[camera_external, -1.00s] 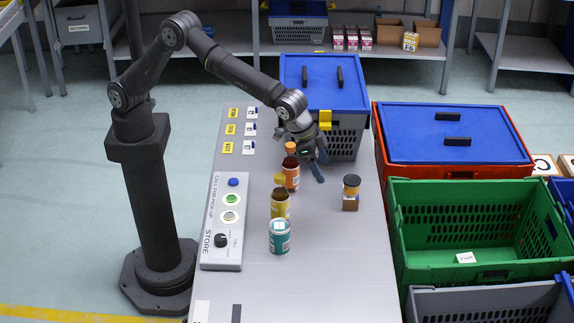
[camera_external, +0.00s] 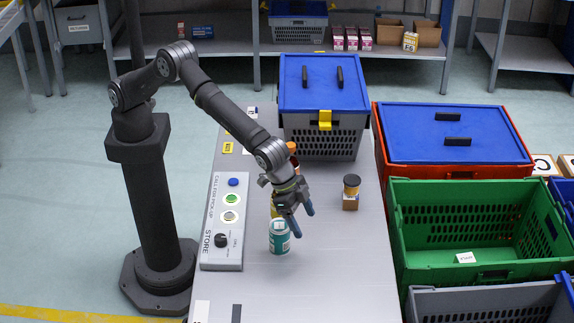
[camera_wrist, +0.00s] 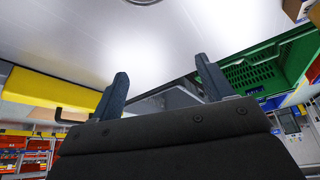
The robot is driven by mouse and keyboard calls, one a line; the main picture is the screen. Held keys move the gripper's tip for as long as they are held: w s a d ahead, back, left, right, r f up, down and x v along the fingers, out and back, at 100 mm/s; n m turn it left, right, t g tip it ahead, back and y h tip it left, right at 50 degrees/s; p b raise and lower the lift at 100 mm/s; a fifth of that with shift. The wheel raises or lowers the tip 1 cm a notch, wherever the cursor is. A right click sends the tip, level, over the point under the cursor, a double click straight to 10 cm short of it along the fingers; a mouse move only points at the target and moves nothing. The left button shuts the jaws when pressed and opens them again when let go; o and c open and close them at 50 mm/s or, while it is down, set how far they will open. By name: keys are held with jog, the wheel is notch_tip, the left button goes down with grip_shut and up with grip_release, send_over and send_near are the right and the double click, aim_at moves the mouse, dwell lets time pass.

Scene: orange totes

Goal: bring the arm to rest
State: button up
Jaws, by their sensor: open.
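My gripper (camera_external: 303,220) hangs over the middle of the grey table (camera_external: 330,275), tilted downward, with its blue-grey fingers apart and nothing between them. In the external view it is just above and beside a teal can (camera_external: 279,238), and I cannot tell whether they touch. A yellow container (camera_external: 274,208) behind the can is mostly hidden by my gripper. An orange-capped bottle (camera_external: 292,150) behind that is partly hidden by my arm. In the wrist view the two fingers (camera_wrist: 162,90) stand apart against the pale table surface.
A grey tote with a blue lid (camera_external: 322,95) stands at the table's back. A black-capped jar on a small box (camera_external: 351,190) is right of my gripper. The button panel (camera_external: 224,250) lies left. Red (camera_external: 380,150) and green (camera_external: 400,240) totes stand right of the table. The table's front right is clear.

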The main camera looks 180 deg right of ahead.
jog(key=s+a+f, duration=0.1)
jog(key=a+f, duration=0.1)
jog(key=a, duration=0.1)
jog(key=s+a+f, duration=0.1)
jog(key=a+f, duration=0.1)
jog(key=a, duration=0.1)
jog(key=s+a+f, duration=0.2)
jog(key=a, duration=0.1)
jog(key=shift+a+f, duration=0.2)
jog(key=shift+f, duration=0.1)
jog(key=shift+d+f, duration=0.1)
jog(key=shift+f, duration=0.6)
jog(key=shift+o, duration=0.2)
